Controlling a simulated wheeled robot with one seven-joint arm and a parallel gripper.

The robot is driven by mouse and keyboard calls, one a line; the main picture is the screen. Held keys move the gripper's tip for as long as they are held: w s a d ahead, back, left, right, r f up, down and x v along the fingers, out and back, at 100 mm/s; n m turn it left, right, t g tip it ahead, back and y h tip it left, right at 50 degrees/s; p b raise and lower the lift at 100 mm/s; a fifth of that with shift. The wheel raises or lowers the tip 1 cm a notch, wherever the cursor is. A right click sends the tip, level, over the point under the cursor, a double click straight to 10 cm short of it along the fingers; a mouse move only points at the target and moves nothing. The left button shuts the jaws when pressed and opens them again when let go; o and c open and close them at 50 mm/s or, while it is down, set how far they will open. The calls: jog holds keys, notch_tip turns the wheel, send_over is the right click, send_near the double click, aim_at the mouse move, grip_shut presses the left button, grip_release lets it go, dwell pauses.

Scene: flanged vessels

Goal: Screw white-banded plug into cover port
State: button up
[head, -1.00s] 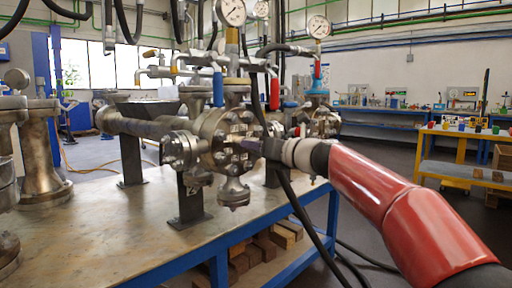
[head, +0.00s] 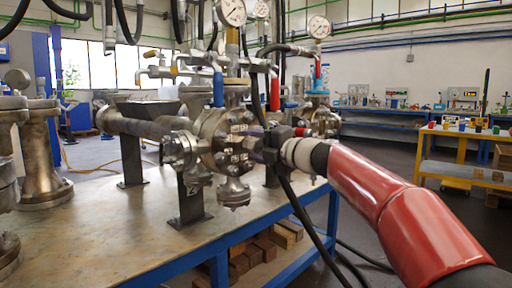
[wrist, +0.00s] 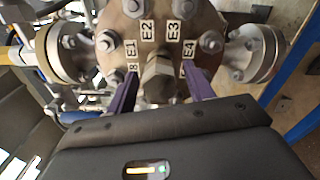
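The cover is a round metal flange (wrist: 165,22) with bolts around its rim and labels E1 to E4. It also shows in the head view (head: 219,151). A bronze-coloured hex-headed plug (wrist: 158,77) stands out from the middle of the cover, toward the wrist camera. No white band shows on it, and its seat in the port is hidden. My gripper (wrist: 160,70) has its two purple fingers on either side of the hex head, with visible gaps, so it looks open. In the head view my gripper (head: 262,150) is at the cover's right side, its fingertips hard to make out.
Side flanges stand left (wrist: 68,48) and right (wrist: 255,52) of the cover. A black hose (head: 298,215) hangs close to my wrist. Pressure gauges (head: 231,12) and coloured valve handles are above. The metal tabletop (head: 110,240) is bare at the front.

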jog(key=shift+o, duration=0.2)
jog(key=v, duration=0.7)
jog(key=shift+s+d, duration=0.25)
jog(key=shift+d, duration=0.05)
jog(key=shift+c, duration=0.4)
